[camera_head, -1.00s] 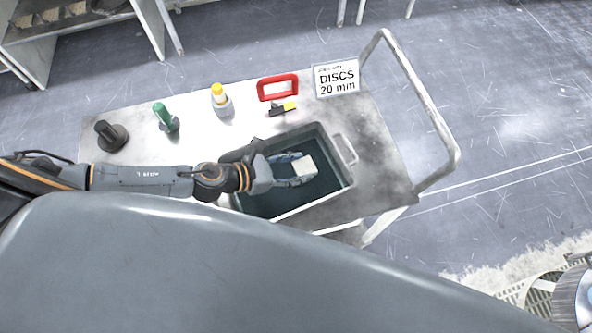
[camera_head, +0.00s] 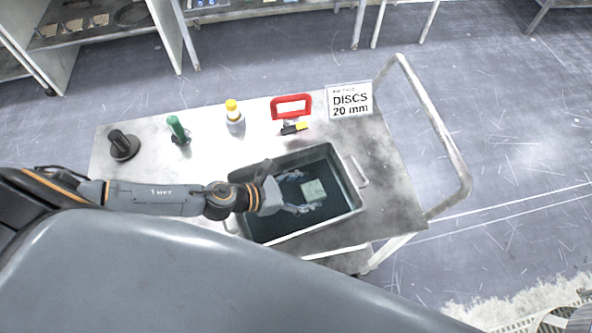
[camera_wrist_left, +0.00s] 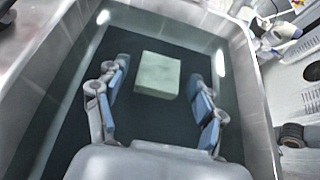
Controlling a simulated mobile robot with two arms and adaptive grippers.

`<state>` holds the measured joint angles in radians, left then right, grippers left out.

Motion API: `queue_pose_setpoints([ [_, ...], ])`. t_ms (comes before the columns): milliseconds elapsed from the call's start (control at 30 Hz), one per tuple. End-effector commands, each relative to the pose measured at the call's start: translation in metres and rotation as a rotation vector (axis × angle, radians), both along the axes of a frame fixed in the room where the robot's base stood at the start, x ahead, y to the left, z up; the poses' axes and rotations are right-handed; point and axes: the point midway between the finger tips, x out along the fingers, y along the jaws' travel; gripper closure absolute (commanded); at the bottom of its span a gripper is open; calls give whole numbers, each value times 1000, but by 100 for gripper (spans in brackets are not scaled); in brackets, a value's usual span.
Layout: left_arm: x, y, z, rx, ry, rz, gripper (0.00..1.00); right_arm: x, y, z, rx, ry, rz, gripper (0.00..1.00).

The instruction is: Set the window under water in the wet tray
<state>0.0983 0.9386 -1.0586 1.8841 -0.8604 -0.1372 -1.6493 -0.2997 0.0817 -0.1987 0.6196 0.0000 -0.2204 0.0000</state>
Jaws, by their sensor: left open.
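The window, a pale greenish square block (camera_head: 313,190), lies in the wet tray (camera_head: 352,207), a dark rectangular tub on the cart. It looks to be under the water, tinted green in the head view. In the left wrist view the block (camera_wrist_left: 158,75) sits on the dark tray floor, ahead of and between the fingertips. My left gripper (camera_head: 297,191) reaches into the tray from the left. In the left wrist view its fingers (camera_wrist_left: 160,98) are spread wide, with gaps on both sides of the block. My right gripper is not in view.
The cart's handle rail (camera_head: 440,130) rises at the right.

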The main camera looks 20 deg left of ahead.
Motion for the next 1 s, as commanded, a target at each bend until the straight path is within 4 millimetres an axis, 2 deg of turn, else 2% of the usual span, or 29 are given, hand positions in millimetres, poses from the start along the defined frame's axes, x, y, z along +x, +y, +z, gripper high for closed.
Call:
queue_pose_setpoints([
  [233,-23,24,13,5,2,-2,31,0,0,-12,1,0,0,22],
  [433,-44,48,23,4,3,2,31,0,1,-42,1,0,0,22],
  [600,-57,58,33,4,3,-5,31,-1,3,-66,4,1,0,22],
  [700,-60,64,45,4,2,3,31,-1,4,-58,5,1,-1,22],
  [1000,-70,75,53,1,1,4,31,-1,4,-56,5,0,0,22],
])
